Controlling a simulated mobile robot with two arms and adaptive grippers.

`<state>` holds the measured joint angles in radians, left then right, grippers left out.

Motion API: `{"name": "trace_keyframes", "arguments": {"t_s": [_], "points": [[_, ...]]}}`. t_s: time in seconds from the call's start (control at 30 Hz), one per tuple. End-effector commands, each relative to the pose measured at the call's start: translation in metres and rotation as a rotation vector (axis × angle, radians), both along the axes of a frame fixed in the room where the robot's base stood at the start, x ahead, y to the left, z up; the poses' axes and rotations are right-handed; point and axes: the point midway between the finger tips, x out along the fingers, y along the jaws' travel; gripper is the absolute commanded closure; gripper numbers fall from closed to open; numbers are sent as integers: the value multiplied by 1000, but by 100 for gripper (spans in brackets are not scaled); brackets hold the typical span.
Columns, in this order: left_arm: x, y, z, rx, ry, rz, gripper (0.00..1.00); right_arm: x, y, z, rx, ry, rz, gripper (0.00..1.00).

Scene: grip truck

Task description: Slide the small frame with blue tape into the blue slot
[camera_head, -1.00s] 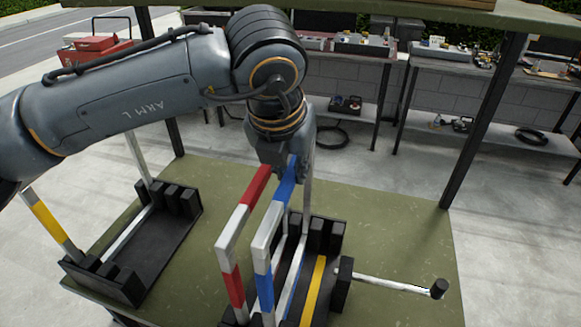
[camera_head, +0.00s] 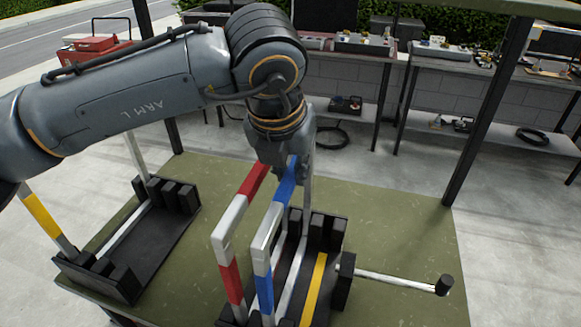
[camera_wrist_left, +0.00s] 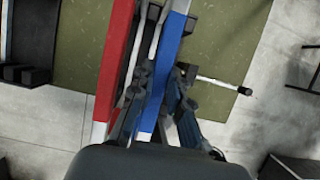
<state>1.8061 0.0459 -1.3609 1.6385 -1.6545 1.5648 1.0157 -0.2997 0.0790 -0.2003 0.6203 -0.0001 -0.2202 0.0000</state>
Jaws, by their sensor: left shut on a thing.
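The small frame with blue tape (camera_head: 286,185) is white with blue bands and stands upright in the head view. My left gripper (camera_head: 292,163) is shut on its top bar; the left wrist view shows the blue bar (camera_wrist_left: 160,75) between the fingers (camera_wrist_left: 160,104). The frame hangs over the black rack (camera_head: 325,232) on the right of the table. Its lower end runs out at the picture's bottom edge, so I cannot tell whether it is seated. No blue slot marking shows; a yellow strip (camera_head: 314,290) does. My right gripper is not in view.
A red-and-white frame (camera_head: 232,255) stands close to the left of the blue one. A second black rack (camera_head: 150,250) holds a yellow-and-white frame (camera_head: 45,218) on the left. A white rod with a black end (camera_head: 400,281) sticks out to the right. The green table (camera_head: 400,225) is bare behind it.

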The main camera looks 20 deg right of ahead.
Motion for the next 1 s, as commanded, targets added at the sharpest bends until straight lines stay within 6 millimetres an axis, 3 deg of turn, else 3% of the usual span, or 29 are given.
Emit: {"name": "trace_keyframes", "arguments": {"t_s": [0.3,0.33,0.47,0.8,1.0], "points": [[0,0,-3,-2,-1,0,100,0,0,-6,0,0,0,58],[0,0,-3,-2,-1,0,82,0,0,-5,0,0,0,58],[0,0,-2,-1,0,0,57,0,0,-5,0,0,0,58],[-1,1,-1,1,1,0,57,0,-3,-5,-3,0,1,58],[-9,6,25,-2,-2,0,57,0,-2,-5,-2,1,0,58]]}}
